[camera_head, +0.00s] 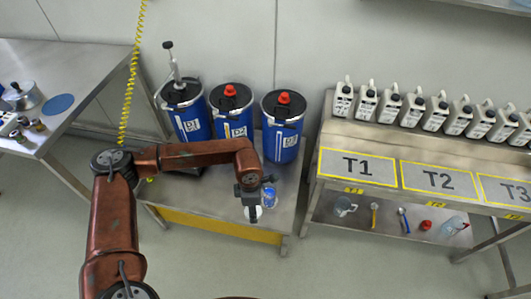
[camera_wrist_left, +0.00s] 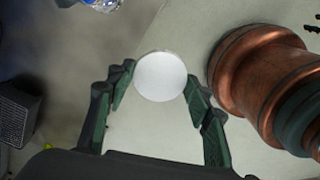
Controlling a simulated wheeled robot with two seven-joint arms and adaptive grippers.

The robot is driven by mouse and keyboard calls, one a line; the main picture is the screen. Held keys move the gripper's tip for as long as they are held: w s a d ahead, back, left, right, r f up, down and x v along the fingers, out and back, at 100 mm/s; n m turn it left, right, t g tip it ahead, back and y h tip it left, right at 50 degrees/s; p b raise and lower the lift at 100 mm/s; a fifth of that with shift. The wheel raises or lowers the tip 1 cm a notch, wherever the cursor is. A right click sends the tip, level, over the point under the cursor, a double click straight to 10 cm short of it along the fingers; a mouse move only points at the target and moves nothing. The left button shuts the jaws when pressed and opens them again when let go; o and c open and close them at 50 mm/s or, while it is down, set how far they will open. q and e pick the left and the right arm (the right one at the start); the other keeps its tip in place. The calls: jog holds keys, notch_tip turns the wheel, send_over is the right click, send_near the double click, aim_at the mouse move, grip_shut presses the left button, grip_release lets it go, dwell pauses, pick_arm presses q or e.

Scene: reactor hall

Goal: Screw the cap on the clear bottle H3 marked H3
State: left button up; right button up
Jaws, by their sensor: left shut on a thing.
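My left gripper (camera_head: 251,200) is shut on a round white cap (camera_wrist_left: 160,76), whose flat face shows between the two fingers in the left wrist view. In the head view the cap (camera_head: 255,213) is a small white spot at the gripper's lower end, above the front part of the low bench. A clear bottle (camera_head: 270,196) with blue on it stands close to the right of the gripper, apart from the cap. Part of it shows at the top edge of the left wrist view (camera_wrist_left: 103,4). Its marking is too small to read. My right gripper is not in view.
Several blue drums (camera_head: 282,128) stand along the back of the low bench (camera_head: 277,220). A steel table (camera_head: 75,62) is at left. At right, a bench (camera_head: 345,136) holds several white canisters (camera_head: 390,105); its lower shelf carries a jug (camera_head: 344,206) and small items.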

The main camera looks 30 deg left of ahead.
pick_arm(q)
jog(key=r+m, duration=0.1)
jog(key=m, duration=0.2)
jog(key=d+r+m, duration=0.1)
jog(key=r+m, duration=0.1)
jog(key=m, duration=0.1)
jog(key=r+m, duration=0.2)
jog(key=m, duration=0.2)
jog(key=shift+s+d+r, duration=0.1)
jog(key=shift+d+r, duration=0.1)
jog(key=shift+d, duration=0.2)
notch_tip(320, 180, up, 7)
jog(key=s+d+m, duration=0.1)
jog(key=m, duration=1.3)
jog(key=shift+d, duration=0.2)
